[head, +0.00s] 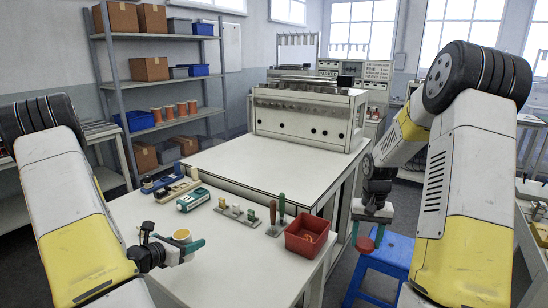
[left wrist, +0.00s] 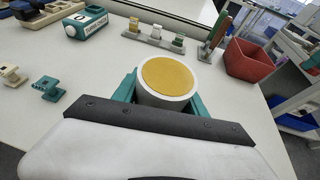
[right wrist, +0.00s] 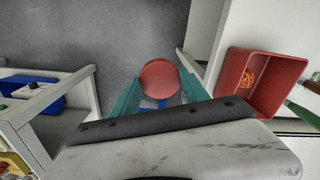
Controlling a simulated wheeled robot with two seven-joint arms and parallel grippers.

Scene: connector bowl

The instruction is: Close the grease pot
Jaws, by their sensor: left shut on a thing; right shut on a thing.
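The grease pot (head: 181,235) is a small white cup filled with yellow grease, with its open top facing up. My left gripper (head: 187,247) is shut around it near the front of the table. In the left wrist view the pot (left wrist: 167,82) sits between the teal fingers (left wrist: 166,98), uncovered. My right gripper (head: 371,228) is shut on a round red lid (head: 365,244), off the table's right side. The lid also shows between the teal fingers in the right wrist view (right wrist: 159,79). Pot and lid are well apart.
A red bin (head: 306,236) stands at the table's right edge, with orange contents. A blue stool (head: 385,265) stands below the right gripper.

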